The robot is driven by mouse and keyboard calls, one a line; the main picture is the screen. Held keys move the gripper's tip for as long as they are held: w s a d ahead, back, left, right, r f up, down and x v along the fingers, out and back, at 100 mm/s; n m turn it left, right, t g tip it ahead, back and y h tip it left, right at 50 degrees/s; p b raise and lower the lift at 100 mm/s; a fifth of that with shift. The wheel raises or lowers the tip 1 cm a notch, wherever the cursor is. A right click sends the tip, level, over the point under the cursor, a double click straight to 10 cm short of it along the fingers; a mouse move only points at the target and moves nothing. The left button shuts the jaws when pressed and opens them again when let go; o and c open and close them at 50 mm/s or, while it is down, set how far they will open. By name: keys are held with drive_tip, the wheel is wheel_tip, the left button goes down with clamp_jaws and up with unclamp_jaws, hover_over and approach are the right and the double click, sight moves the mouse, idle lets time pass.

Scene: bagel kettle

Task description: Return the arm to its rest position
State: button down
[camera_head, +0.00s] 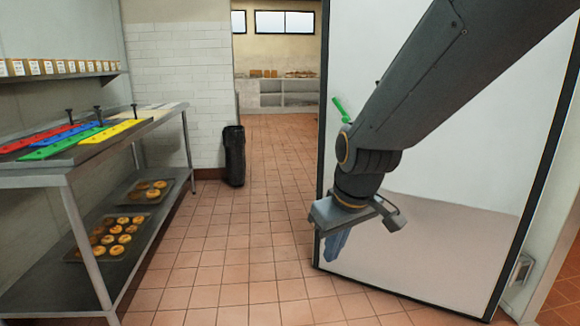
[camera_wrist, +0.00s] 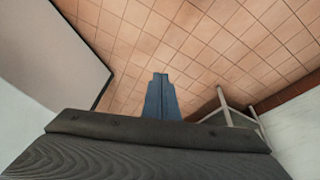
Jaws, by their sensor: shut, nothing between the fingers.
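My arm reaches in from the upper right of the head view and bends down at the wrist. My gripper (camera_head: 333,248) hangs at its end, pointing down and a little left, above the tiled floor and in front of the large white panel. Its blue fingers are together with nothing between them. In the wrist view my gripper (camera_wrist: 160,80) shows the same closed blue fingers over bare floor tiles.
A dark-framed white panel (camera_head: 440,235) stands close behind my arm. A steel table (camera_head: 55,175) at left holds coloured boards, with bagel trays (camera_head: 110,238) on its lower shelf. A black bin (camera_head: 234,155) stands by the tiled wall. The middle floor is clear.

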drive_tip(key=s+d+m+g+p, duration=0.2)
drive_tip(key=s+d+m+g, duration=0.15)
drive_tip(key=s, duration=1.25)
drive_tip(key=d+r+m+h+p, duration=0.1)
drive_tip(key=d+r+p, duration=0.5)
drive_tip(key=p, duration=0.6)
drive_tip(key=shift+d+r+m+p, duration=0.2)
drive_tip(key=shift+d+m+p, duration=0.25)
drive_tip(key=shift+m, duration=0.2)
